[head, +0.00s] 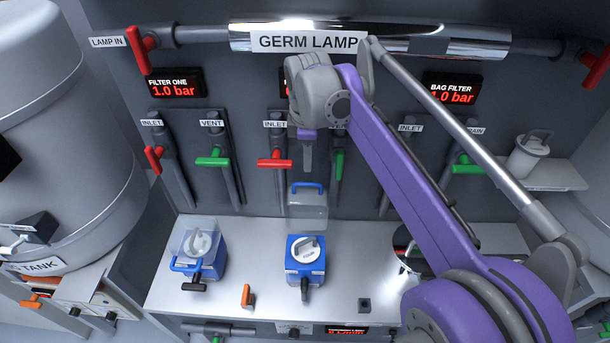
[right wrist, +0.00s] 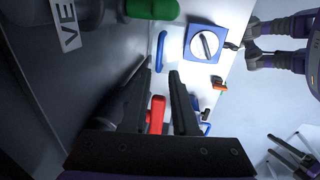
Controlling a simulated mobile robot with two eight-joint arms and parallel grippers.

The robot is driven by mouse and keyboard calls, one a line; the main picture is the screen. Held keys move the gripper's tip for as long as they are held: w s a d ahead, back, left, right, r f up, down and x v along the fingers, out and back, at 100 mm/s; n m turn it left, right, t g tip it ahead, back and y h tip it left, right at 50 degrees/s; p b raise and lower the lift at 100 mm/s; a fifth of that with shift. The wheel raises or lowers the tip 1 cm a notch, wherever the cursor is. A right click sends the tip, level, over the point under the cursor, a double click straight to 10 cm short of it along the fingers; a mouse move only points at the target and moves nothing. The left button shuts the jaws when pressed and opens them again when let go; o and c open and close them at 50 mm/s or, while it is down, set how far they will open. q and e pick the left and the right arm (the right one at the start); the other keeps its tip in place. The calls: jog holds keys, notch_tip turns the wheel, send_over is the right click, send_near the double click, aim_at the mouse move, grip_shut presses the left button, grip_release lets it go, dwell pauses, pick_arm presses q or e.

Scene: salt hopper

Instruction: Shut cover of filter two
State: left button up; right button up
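The middle blue filter box (head: 305,265), taken as filter two, stands on the white bench with a round white knob on its top and a black latch in front. Its clear cover (head: 307,212) stands upright behind the box, open, with a blue handle (head: 307,187) along its upper edge. My right gripper (head: 307,155) hangs just above the handle, apart from it. In the right wrist view its two dark fingers (right wrist: 162,82) are spread and empty, and the handle (right wrist: 161,50) shows beyond the tips. My left gripper is not clearly visible.
An orange lever (head: 247,295) stands between the boxes. A red inlet lever (head: 275,163) and a green vent lever (head: 339,164) flank my right gripper. My right arm hides part of the bench's right side.

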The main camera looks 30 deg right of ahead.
aim_at(308, 183)
jog(key=f, duration=0.5)
jog(key=w+f, duration=0.1)
jog(key=f, duration=0.2)
jog(key=shift+w+d+f, duration=0.1)
jog(key=shift+d+f, duration=0.15)
jog(key=shift+d, duration=0.1)
grip_shut()
dwell(0.9)
